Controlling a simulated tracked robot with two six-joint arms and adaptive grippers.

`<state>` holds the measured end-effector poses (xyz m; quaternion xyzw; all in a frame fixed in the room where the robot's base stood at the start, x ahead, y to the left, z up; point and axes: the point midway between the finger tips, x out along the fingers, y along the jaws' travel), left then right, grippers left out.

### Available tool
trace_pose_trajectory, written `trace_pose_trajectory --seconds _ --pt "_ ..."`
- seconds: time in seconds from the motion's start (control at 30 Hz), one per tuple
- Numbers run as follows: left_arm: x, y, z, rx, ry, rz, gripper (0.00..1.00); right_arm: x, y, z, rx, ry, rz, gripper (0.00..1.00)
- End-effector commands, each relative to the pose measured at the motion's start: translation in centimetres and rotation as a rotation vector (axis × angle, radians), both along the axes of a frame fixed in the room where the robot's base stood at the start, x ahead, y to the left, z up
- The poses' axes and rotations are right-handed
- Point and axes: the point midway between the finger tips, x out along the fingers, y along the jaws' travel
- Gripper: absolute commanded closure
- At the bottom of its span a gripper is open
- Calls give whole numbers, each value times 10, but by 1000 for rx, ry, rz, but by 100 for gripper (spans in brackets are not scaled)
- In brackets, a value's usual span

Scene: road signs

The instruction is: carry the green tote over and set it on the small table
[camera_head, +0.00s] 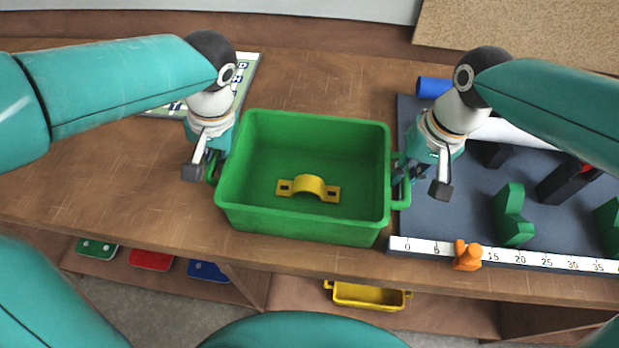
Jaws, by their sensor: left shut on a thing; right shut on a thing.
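The green tote (300,225) is in the middle of the head view, over the wooden bench top, upright, with a handle at each side. A yellow bracket (310,186) lies on its floor. My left gripper (207,168) is shut on the tote's left handle. My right gripper (412,178) is shut on the tote's right handle, with the fingers partly hidden. I cannot tell whether the tote's bottom touches the bench. I cannot make out the small table in this view.
A printed sign (243,75) lies behind left. A yellow tote (368,296) sits on a lower shelf.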

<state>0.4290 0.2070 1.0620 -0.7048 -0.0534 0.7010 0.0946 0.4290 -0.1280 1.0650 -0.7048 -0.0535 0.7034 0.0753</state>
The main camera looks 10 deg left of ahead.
Motion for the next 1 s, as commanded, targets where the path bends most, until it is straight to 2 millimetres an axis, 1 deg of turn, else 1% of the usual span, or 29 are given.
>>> trace_pose_trajectory --seconds 0.27,0.6,0.7,1.0 --pt "0 0 12 0 -1 0 100 0 0 12 1 -2 -1 100" --pt "0 0 43 0 -1 -1 100 0 0 43 1 -2 -1 100" --pt "0 0 49 0 -1 -1 100 0 -1 49 1 -2 -1 100" --pt "1 -1 50 0 -1 -1 100 0 -1 51 1 -2 -2 100"
